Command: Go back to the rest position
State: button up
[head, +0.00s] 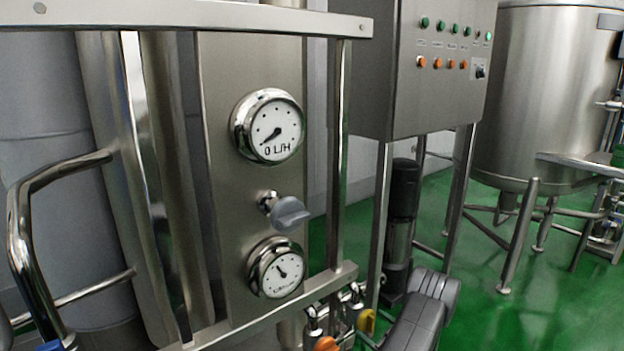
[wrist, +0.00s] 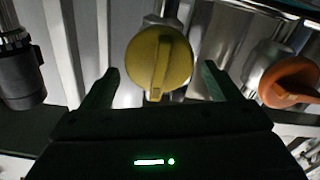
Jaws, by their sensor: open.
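My gripper (wrist: 160,88) is open in the wrist view, its two dark fingers apart with nothing held between them. A round yellow valve knob (wrist: 160,62) with a raised grip bar shows beyond and between the fingertips; I cannot tell if they touch it. The yellow knob also shows at the bottom of the head view (head: 366,321). In the head view my dark arm (head: 420,315) reaches in at the lower right, and the gripper itself is not clearly visible there.
An orange knob (wrist: 289,82) sits right of the yellow one. Above are two gauges (head: 270,126) (head: 277,268) and a grey knob (head: 290,213) on a steel panel. A control cabinet (head: 400,100), a dark pump (head: 402,190) and a tank (head: 535,90) stand behind. Green floor (head: 470,290) is open at right.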

jog(key=shift+r+m+p, duration=0.1)
jog(key=shift+m+p, duration=0.7)
jog(key=shift+m, duration=0.5)
